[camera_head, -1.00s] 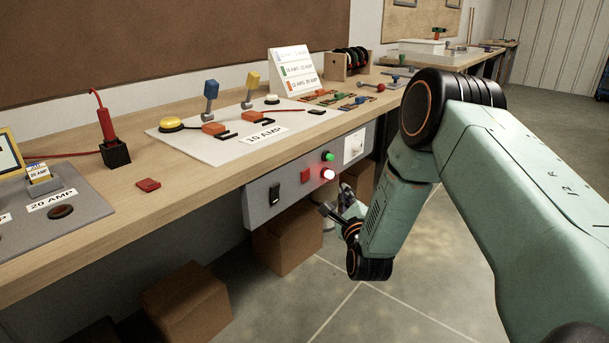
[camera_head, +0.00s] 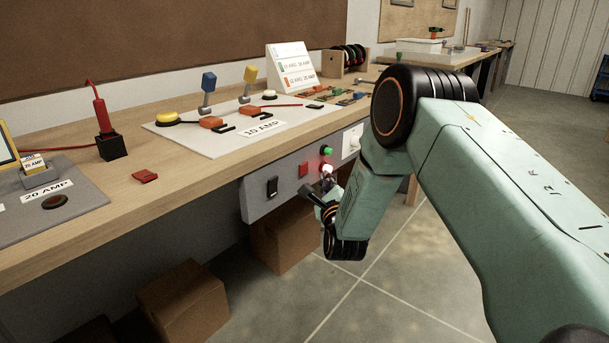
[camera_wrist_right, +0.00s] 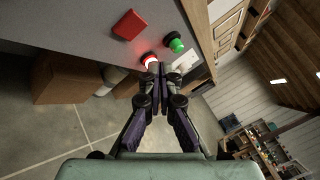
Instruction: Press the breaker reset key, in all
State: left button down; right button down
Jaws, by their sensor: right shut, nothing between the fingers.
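A grey panel (camera_head: 255,203) on the bench front carries a black rocker switch (camera_head: 272,187), a square red key (camera_head: 303,170), a green button (camera_head: 327,152) and a glowing red-white round light or button (camera_head: 327,168). No label tells which is the breaker reset. My right gripper (camera_head: 324,190) is shut and empty, just below the glowing round part. In the right wrist view its fingertips (camera_wrist_right: 162,74) lie close to that glowing part (camera_wrist_right: 149,57); I cannot tell whether they touch. The red key (camera_wrist_right: 130,25) and green button (camera_wrist_right: 176,44) are beyond the fingertips. My left gripper is out of view.
A white socket plate (camera_head: 351,142) sits at the panel's right end. Cardboard boxes (camera_head: 285,235) stand under the bench. The wooden bench top (camera_head: 190,178) holds 10 AMP and 20 AMP boards. The floor (camera_head: 410,260) in front is open.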

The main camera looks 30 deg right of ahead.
aim_at(308, 165)
jog(key=w, duration=0.1)
jog(key=w+a+b, duration=0.1)
jog(key=w+b, duration=0.1)
jog(key=shift+w+a, duration=0.25)
dwell(1.4)
jog(key=shift+w+a+b, duration=0.15)
jog(key=shift+w+b, duration=0.25)
jog(key=shift+b, duration=0.05)
jog(key=shift+w+a+b, duration=0.15)
jog(key=shift+w+b, duration=0.15)
jog(key=shift+w, duration=0.05)
dwell(0.5)
dwell(0.3)
jog(key=shift+s+d+p, duration=0.3)
jog(key=shift+s, duration=0.45)
